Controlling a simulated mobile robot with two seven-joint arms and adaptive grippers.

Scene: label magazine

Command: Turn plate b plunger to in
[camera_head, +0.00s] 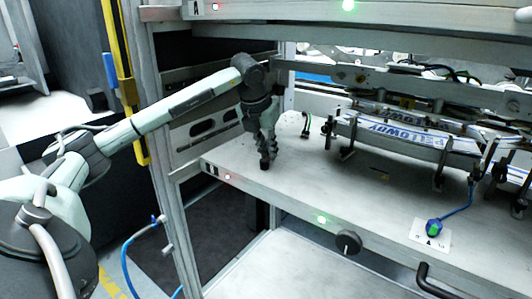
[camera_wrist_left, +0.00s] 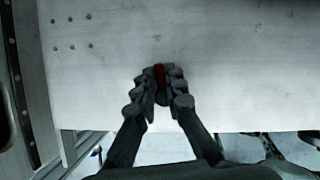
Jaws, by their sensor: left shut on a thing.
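My left gripper (camera_head: 267,160) points down at the front left part of the pale plate (camera_head: 300,180), which carries a small dark label at its front left corner. In the left wrist view, my left gripper (camera_wrist_left: 160,80) is shut on a small red and dark piece, the plunger (camera_wrist_left: 160,73), between its fingertips. The fingers hide most of the plunger, so I cannot tell whether it is in or out. My right gripper is not in view.
A rail with printed label strips (camera_head: 390,135) stands at the plate's back right. A black knob (camera_head: 348,242) is below the plate's edge. An upper plate marked A (camera_head: 270,12) hangs above.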

